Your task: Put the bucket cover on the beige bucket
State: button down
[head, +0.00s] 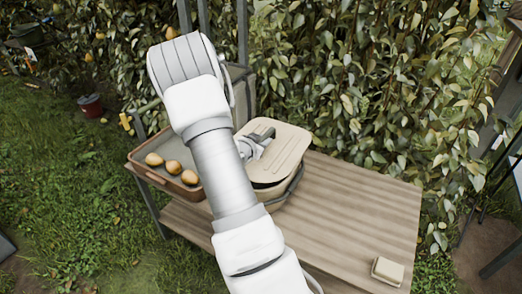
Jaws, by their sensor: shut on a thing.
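The beige bucket cover (287,154) is a flat rounded lid with a handle on its upper face. My gripper (264,138) is shut on the cover at its handle, partly hidden behind my white arm. The beige bucket (287,193) stands on the wooden table, directly under the cover. The cover lies over the bucket's mouth, with a dark gap showing along the near left edge. I cannot tell whether the cover is fully seated on the rim. The bucket's left side is hidden by my arm.
A brown tray (143,172) with several pears (174,167) is left of my arm. A small beige block (388,270) lies at the table's front right corner. The wooden table (360,200) is otherwise clear on the right. Leafy branches (370,90) hang close behind it.

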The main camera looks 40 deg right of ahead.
jog(key=shift+w+a+f, duration=0.15)
jog(key=shift+w+f, duration=0.25)
jog(key=shift+f+b, duration=0.35)
jog(key=shift+f, duration=1.45)
jog(key=shift+f, duration=0.15)
jog(key=shift+f, duration=0.1)
jog(key=c, duration=0.7)
grip_release()
